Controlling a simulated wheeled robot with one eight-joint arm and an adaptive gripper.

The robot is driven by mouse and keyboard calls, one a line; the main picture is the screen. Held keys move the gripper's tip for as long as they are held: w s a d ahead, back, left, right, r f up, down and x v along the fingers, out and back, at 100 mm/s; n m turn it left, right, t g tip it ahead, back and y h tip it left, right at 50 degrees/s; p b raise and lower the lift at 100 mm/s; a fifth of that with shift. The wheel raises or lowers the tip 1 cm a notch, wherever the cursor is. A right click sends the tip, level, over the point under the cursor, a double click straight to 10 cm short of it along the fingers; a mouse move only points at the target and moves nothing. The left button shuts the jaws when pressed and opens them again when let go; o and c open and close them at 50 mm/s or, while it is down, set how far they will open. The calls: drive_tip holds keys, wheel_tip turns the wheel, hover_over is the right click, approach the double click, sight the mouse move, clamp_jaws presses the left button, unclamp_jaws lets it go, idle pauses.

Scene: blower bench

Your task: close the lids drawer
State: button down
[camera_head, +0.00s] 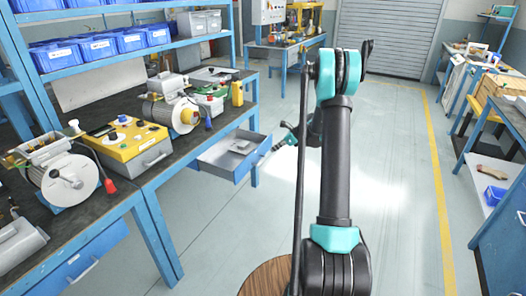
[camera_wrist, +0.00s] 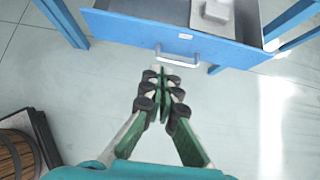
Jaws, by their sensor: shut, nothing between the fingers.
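A blue drawer (camera_head: 219,164) stands pulled out from under the left workbench, with a small pale object (camera_head: 240,147) inside. In the wrist view its blue front (camera_wrist: 130,29) shows a small label too small to read and a silver bar handle (camera_wrist: 177,60). My gripper (camera_wrist: 162,72) is shut and empty, its fingertips just in front of the drawer front, close to the handle's left end. I cannot tell whether they touch it. In the head view my gripper (camera_head: 272,149) is small and partly hidden by my arm.
The workbench (camera_head: 110,208) carries motors and a yellow control box (camera_head: 132,146). A second blue drawer (camera_head: 78,268) at lower left looks shut. A round wooden thing (camera_head: 265,280) stands on the floor near my arm's base. Open floor lies right of the drawer.

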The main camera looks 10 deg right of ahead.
sight(251, 156)
drive_tip(key=x, duration=0.4)
drive_tip(key=a+r+x, duration=0.1)
drive_tip(key=x, duration=0.2)
drive_tip(key=w+x, duration=0.1)
drive_tip(key=x, duration=0.3)
drive_tip(key=shift+a+r, duration=0.1)
drive_tip(key=shift+a, duration=0.25)
drive_tip(key=shift+w+a, duration=0.35)
drive_tip(key=shift+a, duration=0.1)
drive_tip(key=w+a, duration=0.3)
drive_tip(key=a, duration=0.2)
drive_tip(key=w+a, duration=0.4)
drive_tip(key=a, duration=0.1)
drive_tip(key=w+a, duration=0.4)
drive_tip(key=a, duration=0.1)
drive_tip(key=shift+w+a, duration=0.1)
drive_tip(key=shift+a, duration=0.1)
